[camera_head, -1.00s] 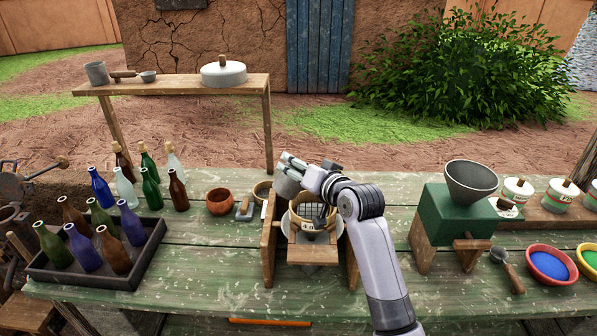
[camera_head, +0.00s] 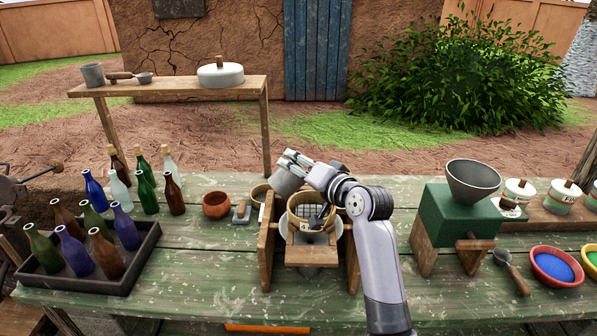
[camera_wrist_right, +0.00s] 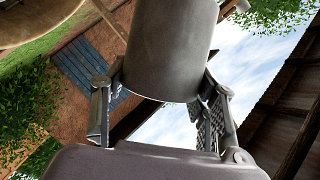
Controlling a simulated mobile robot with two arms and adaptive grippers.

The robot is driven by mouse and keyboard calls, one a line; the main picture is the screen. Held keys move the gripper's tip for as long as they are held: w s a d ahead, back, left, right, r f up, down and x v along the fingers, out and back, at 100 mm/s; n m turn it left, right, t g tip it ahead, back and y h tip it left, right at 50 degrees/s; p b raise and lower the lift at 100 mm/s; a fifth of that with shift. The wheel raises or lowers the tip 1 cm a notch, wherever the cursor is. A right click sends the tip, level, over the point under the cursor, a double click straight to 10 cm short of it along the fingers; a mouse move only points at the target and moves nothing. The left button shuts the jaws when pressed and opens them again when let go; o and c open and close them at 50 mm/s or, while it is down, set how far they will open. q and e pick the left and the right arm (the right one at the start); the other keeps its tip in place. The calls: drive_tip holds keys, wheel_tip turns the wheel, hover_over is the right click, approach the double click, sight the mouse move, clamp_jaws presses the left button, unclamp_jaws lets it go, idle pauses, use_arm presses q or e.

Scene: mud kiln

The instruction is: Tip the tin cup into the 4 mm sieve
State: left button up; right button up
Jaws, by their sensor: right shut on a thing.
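My right gripper (camera_head: 298,164) is shut on the grey tin cup (camera_head: 286,180), above and just left of the sieve. The cup looks tilted; its mouth and contents are hidden in the head view. In the right wrist view the cup (camera_wrist_right: 168,45) sits between the two fingers (camera_wrist_right: 160,95). The round sieve (camera_head: 303,213) has a wooden rim and mesh, and rests in a wooden stand (camera_head: 267,245). Part of it is behind my gripper, and I cannot read its mesh size. My left gripper is not in view.
A tray of bottles (camera_head: 92,290) is at left, with more bottles behind. A green box with a funnel (camera_head: 470,180) stands at right. The tabletop between stand and bottle tray is mostly clear.

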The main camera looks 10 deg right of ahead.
drive_tip(key=shift+d+f+m+y+b, duration=0.25)
drive_tip(key=shift+f+m+y+b, duration=0.15)
drive_tip(key=shift+m+b, duration=0.75)
drive_tip(key=shift+d+f+m+t+y, duration=0.15)
drive_tip(key=shift+d+f+m+t, duration=0.15)
drive_tip(key=shift+m, duration=0.3)
drive_tip(key=shift+d+f+m+t+y, duration=0.1)
drive_tip(key=shift+f+m+t+y, duration=0.1)
drive_tip(key=shift+f+m, duration=0.3)
drive_tip(key=shift+w+d+f+m+t+y, duration=0.1)
drive_tip(key=shift+d+f+m+t, duration=0.2)
drive_tip(key=shift+m, duration=0.7)
drive_tip(key=shift+d+f+m+t+y, duration=0.15)
drive_tip(key=shift+d+m+t, duration=0.15)
drive_tip(key=shift+m, duration=0.65)
drive_tip(key=shift+w+d+f+m+t, duration=0.1)
drive_tip(key=shift+d+f+m+t, duration=0.15)
drive_tip(key=shift+m, duration=0.75)
drive_tip(key=shift+r, duration=0.15)
